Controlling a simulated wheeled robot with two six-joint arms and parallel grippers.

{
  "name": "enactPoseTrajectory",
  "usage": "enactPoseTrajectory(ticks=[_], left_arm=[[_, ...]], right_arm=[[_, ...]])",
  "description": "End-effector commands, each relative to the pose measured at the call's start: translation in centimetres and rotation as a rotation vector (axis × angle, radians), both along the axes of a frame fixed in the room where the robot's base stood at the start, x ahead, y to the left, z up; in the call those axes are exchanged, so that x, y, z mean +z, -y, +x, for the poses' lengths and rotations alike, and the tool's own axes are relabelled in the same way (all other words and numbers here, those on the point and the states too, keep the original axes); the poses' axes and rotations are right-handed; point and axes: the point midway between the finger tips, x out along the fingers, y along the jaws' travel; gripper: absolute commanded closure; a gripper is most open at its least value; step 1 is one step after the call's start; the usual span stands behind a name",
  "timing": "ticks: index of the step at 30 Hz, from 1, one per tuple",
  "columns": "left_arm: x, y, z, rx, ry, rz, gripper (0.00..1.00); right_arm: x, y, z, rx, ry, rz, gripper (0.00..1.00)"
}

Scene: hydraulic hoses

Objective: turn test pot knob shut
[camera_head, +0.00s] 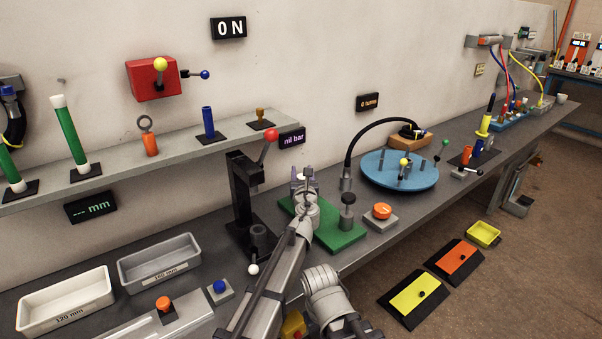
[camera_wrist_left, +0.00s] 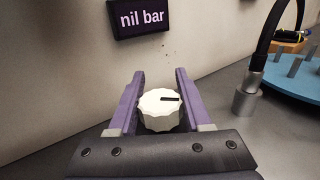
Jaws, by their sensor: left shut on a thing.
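The white scalloped test pot knob (camera_wrist_left: 160,112) sits between the two purple fingers of my left gripper (camera_wrist_left: 156,98) in the left wrist view. The gripper is shut on it. A short black mark on the knob's top lies roughly level, toward the right. In the head view my left gripper (camera_head: 304,184) is over the far left part of a green plate (camera_head: 340,238). The wrist hides most of the knob and the pot there. A display reading "nil bar" (camera_head: 292,139) is on the wall behind it. My right gripper is not in view.
A black press with a red-ball lever (camera_head: 271,134) stands close left of the gripper. A dark knobbed post (camera_head: 347,212) stands on the green plate, with an orange button (camera_head: 382,211) to its right. A blue round table (camera_head: 400,172) with a black hose is farther right.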

Motion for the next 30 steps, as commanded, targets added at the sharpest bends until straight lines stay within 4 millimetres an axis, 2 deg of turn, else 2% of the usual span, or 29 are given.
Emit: enactPoseTrajectory(ticks=[18,30], left_arm=[[0.0,1.4,-0.2,-0.49,0.0,0.0,1.0],[0.0,2.0,-0.6,-0.662,0.0,0.0,1.0]], right_arm=[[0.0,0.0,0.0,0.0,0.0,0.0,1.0],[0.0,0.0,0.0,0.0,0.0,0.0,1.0]])
